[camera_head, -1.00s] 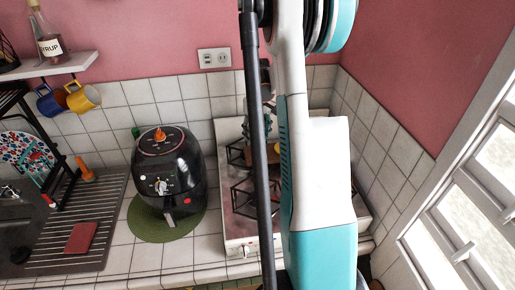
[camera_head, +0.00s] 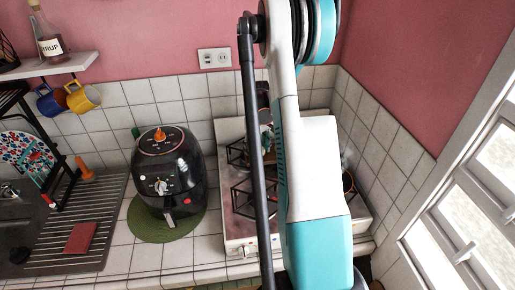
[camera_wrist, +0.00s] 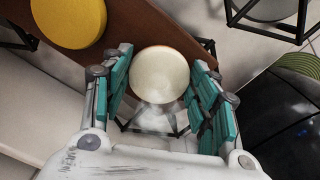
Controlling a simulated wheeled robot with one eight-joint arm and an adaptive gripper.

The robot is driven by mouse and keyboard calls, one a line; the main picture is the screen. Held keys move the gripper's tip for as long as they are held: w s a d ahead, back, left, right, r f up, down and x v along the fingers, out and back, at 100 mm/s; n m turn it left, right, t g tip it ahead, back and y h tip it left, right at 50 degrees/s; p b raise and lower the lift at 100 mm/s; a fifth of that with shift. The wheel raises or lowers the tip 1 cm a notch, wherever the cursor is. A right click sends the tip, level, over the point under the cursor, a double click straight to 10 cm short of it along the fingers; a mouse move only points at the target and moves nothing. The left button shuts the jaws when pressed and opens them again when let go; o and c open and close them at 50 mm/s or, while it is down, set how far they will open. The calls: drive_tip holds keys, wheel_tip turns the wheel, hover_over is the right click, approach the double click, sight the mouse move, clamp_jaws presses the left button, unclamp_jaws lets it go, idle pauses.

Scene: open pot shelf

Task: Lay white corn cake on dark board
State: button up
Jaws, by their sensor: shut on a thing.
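The white corn cake (camera_wrist: 160,74) is a pale round disc in the wrist view. My gripper (camera_wrist: 161,78) is shut on it, with teal finger pads on both sides. A dark brown board (camera_wrist: 150,28) lies just beyond and partly beneath the cake in this view. A yellow round cake (camera_wrist: 69,19) is on the board's left part. I cannot tell the height of the white cake above the board. In the head view my arm hides the gripper, the cake and most of the stove.
The black air fryer (camera_head: 167,175) stands on a green mat (camera_head: 150,229) left of the stove (camera_head: 238,228). Black burner grates (camera_head: 243,200) rise from the stove. A drying rack (camera_head: 62,253) with a red sponge (camera_head: 81,238) is at left. The window (camera_head: 470,215) is at right.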

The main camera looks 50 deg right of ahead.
sight(258, 150)
drive_tip(key=o, duration=1.1)
drive_tip(key=shift+c, duration=0.2)
wheel_tip(258, 150, up, 12)
drive_tip(key=shift+p, duration=0.35)
drive_tip(key=shift+r, duration=0.1)
